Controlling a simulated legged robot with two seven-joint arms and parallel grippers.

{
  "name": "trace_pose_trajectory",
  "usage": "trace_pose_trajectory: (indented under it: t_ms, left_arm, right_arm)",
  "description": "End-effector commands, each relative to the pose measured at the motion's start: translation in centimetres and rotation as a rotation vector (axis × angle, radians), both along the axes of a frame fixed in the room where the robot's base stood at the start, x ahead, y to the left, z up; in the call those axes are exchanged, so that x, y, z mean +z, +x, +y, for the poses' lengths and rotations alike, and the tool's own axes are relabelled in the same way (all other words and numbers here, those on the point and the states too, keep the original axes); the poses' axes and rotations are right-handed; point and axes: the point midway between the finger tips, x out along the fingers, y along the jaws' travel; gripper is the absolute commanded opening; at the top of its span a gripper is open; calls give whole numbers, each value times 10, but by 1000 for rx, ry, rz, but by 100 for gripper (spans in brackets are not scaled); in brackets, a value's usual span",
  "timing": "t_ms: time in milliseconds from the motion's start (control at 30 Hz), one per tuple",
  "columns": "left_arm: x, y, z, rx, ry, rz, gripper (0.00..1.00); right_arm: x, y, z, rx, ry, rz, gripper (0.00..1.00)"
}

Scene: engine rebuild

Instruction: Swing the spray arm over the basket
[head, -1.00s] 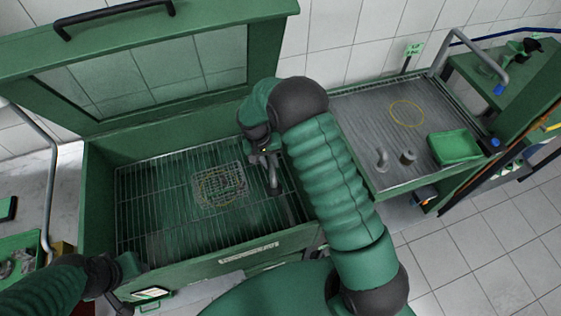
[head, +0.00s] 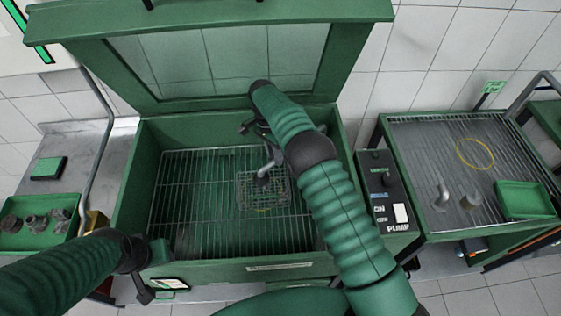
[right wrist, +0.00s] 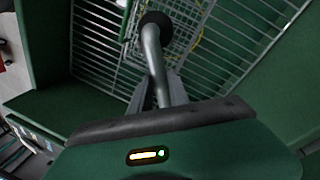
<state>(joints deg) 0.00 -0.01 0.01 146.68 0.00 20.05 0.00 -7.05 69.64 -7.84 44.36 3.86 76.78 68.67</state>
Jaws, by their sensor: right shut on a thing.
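The spray arm (head: 268,160) is a bent grey pipe with a dark nozzle, inside the green wash cabinet. Its nozzle end hangs above the wire basket (head: 250,200), over the basket's upper part in the head view. My right gripper (head: 262,135) is shut on the pipe. In the right wrist view the spray arm (right wrist: 152,55) runs up from between the fingers (right wrist: 160,95), and its black nozzle overlaps the mesh basket (right wrist: 185,38). The pipe's base is partly hidden behind my right arm. My left gripper (head: 146,290) is at the cabinet's front left corner, its jaws unclear.
The basket lies on the cabinet's grate (head: 185,210), under the raised lid (head: 215,60). A pump switch box (head: 385,195) stands right of the cabinet. Further right is a drain table (head: 440,150) with a green tray (head: 525,199). A parts tray (head: 65,228) is at left.

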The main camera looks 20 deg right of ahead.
Motion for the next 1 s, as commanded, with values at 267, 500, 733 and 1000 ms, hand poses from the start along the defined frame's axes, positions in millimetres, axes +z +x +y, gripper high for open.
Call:
trace_pose_trajectory:
  t_ms: [267, 500, 733, 1000]
  left_arm:
    - [-6, 0, 0, 0, 0, 0, 36]
    - [-6, 0, 0, 0, 0, 0, 36]
    - [-6, 0, 0, 0, 0, 0, 36]
    - [-6, 0, 0, 0, 0, 0, 36]
  right_arm:
    - [-1, 10, 2, -47, -4, -1, 0]
    - [0, 13, 3, -55, -2, -5, 0]
    - [1, 15, 3, -55, -1, -9, 0]
    - [1, 13, 3, -54, -4, -6, 43]
